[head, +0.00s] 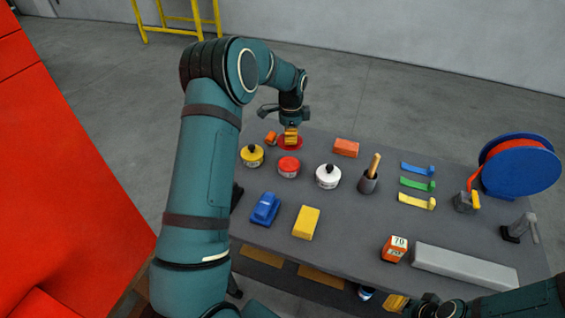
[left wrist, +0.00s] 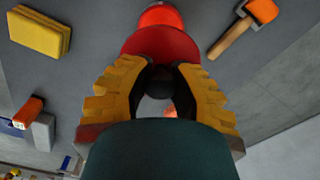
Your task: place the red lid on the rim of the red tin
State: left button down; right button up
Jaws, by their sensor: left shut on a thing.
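The red lid (head: 283,143) is under my left gripper (head: 291,139), near the far left edge of the table. In the left wrist view, the yellow fingers of my left gripper (left wrist: 160,85) are shut around the lid's black knob, and the red lid (left wrist: 160,46) spreads out beyond them. The lid's height above the table is hard to tell. The red tin (head: 288,172) stands just nearer than the lid, with its red top uncovered by the gripper. My right gripper (head: 428,306) shows only partly at the bottom edge; its jaws are unclear.
A yellow tin (head: 252,160) and a white tin (head: 327,182) flank the red tin. An orange mallet head (head: 271,138) lies left of the lid, an orange block (head: 346,147) right. Blue (head: 264,209) and yellow (head: 306,222) blocks lie in front, with bare table between.

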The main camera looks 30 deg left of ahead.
aim_at(289, 164)
pick_arm(q)
notch_tip(289, 164, down, 10)
jog(key=shift+w+a, duration=0.1)
dwell(0.4)
jog(key=shift+f, duration=0.25)
jog(key=c, duration=0.9)
grip_release()
jog(key=shift+r, duration=0.1)
notch_tip(289, 164, up, 12)
jog(key=shift+r, duration=0.2)
